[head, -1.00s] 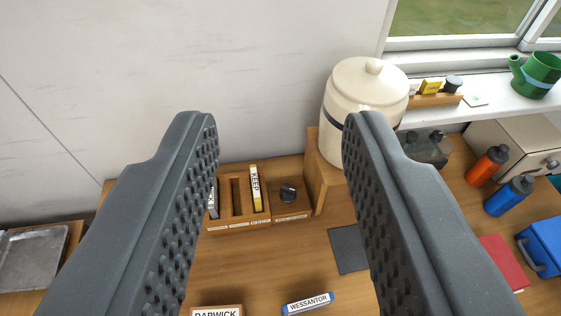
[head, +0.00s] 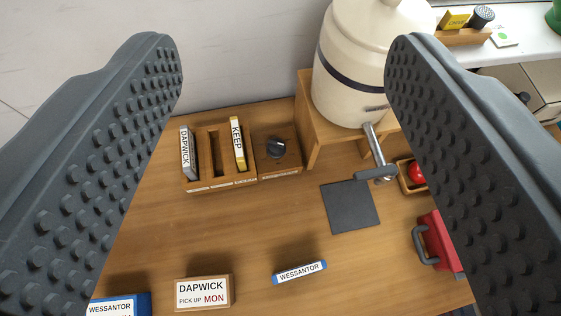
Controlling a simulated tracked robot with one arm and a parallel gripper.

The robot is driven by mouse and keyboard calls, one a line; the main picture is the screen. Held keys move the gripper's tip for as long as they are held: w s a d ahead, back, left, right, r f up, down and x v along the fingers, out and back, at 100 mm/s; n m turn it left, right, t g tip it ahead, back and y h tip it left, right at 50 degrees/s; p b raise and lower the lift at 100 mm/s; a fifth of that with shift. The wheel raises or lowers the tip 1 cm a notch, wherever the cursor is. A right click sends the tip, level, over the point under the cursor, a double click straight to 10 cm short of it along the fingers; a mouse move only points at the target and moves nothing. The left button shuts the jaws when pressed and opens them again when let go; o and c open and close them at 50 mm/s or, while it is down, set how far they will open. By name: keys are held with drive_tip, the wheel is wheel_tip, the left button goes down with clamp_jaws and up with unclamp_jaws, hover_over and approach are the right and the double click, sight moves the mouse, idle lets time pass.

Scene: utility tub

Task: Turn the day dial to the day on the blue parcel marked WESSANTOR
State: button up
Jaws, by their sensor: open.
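The day dial is a black knob (head: 276,148) on a small wooden box, right of a slotted wooden rack. The lettering on its front strip is too small to read. A blue parcel (head: 143,304) marked WESSANTOR lies at the bottom left. The frame edge cuts off its lower part, and its day cannot be read. A thin blue-edged block (head: 300,272), also marked WESSANTOR, lies on the table at lower middle. My gripper (head: 282,45) is open and empty, with its fingers framing the view on both sides.
The rack (head: 205,160) holds a DAPWICK block and a yellow KEEP block, with an empty slot between. A brown DAPWICK parcel (head: 203,291) reads PICK UP MON. A cream crock (head: 352,85) with a tap stands on a wooden stand. A dark mat (head: 350,206) and red case (head: 437,242) lie right.

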drive_tip(key=w+f+g+p, duration=0.2)
drive_tip(key=w+f+g, duration=0.2)
drive_tip(key=w+f, duration=0.9)
drive_tip(key=g+p, duration=0.2)
drive_tip(key=g, duration=0.3)
approach(276, 145)
drive_tip(key=shift+n+y, duration=0.3)
drive_tip(key=shift+n, duration=0.1)
drive_tip(key=x, duration=0.3)
drive_tip(key=p+x, duration=0.1)
drive_tip(key=x, duration=0.6)
drive_tip(key=shift+d+p, duration=0.25)
drive_tip(key=shift+p, duration=0.05)
drive_tip(key=shift+r, duration=0.1)
drive_tip(key=c, duration=1)
